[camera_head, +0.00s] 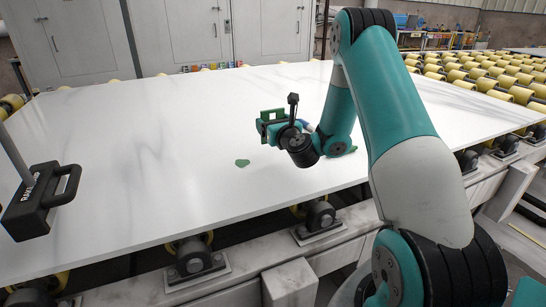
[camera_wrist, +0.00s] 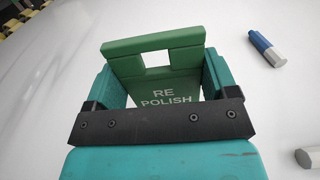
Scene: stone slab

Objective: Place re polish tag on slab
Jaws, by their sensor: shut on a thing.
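The green re polish tag (camera_wrist: 172,87), with white "RE POLISH" lettering and a slot near its far edge, is between the teal fingers of my gripper (camera_wrist: 158,75) in the wrist view. My gripper is shut on its sides. In the head view my gripper (camera_head: 271,125) is over the middle of the white veined slab (camera_head: 150,120); only a small green part of the tag shows there. The tag looks held above the slab, but the exact gap is hard to tell.
A blue and white marker-like piece (camera_wrist: 267,48) lies on the slab, with a white cylinder end (camera_wrist: 308,157) nearby. A small green patch (camera_head: 242,162) shows on the slab. A black handled tool (camera_head: 41,200) is at the left edge. Yellow rollers (camera_head: 480,80) lie beyond.

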